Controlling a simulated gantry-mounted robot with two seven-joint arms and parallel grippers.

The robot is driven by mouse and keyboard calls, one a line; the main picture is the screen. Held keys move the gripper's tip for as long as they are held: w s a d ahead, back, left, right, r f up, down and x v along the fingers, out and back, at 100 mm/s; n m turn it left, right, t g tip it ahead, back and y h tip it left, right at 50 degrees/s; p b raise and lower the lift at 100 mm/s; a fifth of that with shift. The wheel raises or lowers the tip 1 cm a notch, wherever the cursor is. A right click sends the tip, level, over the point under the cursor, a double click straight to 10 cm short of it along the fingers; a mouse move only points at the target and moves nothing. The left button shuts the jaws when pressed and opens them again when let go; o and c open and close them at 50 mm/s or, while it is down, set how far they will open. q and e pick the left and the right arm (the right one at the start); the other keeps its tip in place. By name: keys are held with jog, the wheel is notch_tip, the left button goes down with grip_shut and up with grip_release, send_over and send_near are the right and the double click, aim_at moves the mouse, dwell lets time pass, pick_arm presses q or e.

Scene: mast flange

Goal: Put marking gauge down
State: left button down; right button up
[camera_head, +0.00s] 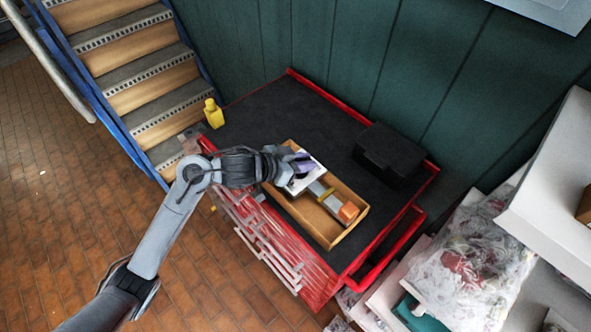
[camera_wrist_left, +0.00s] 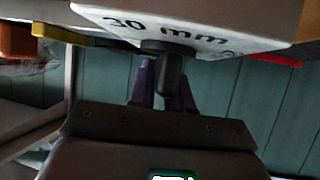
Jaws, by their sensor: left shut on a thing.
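My left gripper (camera_head: 299,163), with purple fingers, is over the left part of an open wooden tray (camera_head: 356,227) on the cart. It is shut on a dark knob of a white block (camera_head: 303,183), which I take to be the marking gauge. In the left wrist view the block (camera_wrist_left: 225,22) shows the print "30 mm", and the fingers (camera_wrist_left: 163,92) are on either side of the knob (camera_wrist_left: 168,75). The block looks tilted in the head view. I cannot tell whether it touches the tray. My right gripper is not in view.
The tray also holds a grey piece (camera_head: 333,204), a small yellow piece (camera_head: 326,195) and an orange block (camera_head: 348,211). A black box (camera_head: 390,152) and a yellow bottle (camera_head: 213,113) stand on the red cart's dark top (camera_head: 280,110). The back middle of the top is clear.

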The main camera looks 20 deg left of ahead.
pick_arm(q)
jog(key=a, duration=0.1)
jog(key=w+a+f, duration=0.1)
jog(key=a, duration=0.1)
jog(key=shift+w+f, duration=0.3)
jog(key=shift+f, duration=0.1)
jog(key=shift+f+b, duration=0.5)
jog(key=shift+f, duration=1.5)
jog(key=c, duration=1.1)
grip_release()
jog(key=shift+o, duration=0.2)
jog(key=p+v, duration=0.1)
jog(key=v, duration=1.1)
jog(key=shift+p, duration=0.35)
jog(key=shift+s, duration=0.15)
